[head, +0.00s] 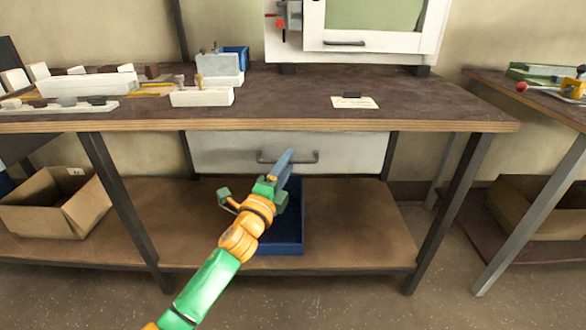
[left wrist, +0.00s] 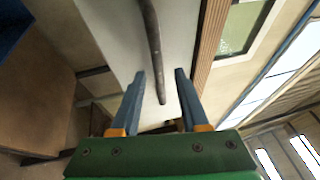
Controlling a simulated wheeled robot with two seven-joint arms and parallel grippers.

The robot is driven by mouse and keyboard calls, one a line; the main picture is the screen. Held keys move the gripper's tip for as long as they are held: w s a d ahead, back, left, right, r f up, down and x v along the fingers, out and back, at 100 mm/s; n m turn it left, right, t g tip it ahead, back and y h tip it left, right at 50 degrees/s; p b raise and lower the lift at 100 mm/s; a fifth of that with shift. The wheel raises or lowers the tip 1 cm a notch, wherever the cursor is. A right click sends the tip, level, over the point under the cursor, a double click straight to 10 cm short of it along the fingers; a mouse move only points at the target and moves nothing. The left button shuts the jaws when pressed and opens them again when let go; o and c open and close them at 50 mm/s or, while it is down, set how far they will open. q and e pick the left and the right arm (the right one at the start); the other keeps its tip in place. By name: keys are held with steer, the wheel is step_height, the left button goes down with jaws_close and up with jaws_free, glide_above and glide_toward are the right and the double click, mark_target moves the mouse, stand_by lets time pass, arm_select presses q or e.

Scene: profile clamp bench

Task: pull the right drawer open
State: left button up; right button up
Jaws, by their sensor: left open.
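The drawer (head: 350,150) has a pale grey front under the workbench top and looks shut. Its dark bar handle (head: 308,158) runs across the front; my gripper covers part of the view just below it. My left gripper (head: 285,168) is in front of the drawer, at the handle, with its blue fingers pointing up and away. In the left wrist view the fingers (left wrist: 160,74) are apart, and the handle (left wrist: 153,45) shows in the gap between them. I cannot tell how deep the handle sits between the fingers. My right gripper is not in view.
A blue bin (head: 292,220) stands on the lower shelf (head: 360,220) below the drawer. The bench top (head: 290,100) overhangs above my gripper, with white blocks (head: 202,97) and a paper label (head: 355,102) on it. A cardboard box (head: 58,205) sits at left.

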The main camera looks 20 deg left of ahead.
arm_select(q)
steer(key=shift+x, duration=0.8)
jaws_close()
steer(key=shift+f, duration=0.1)
stand_by(0.8)
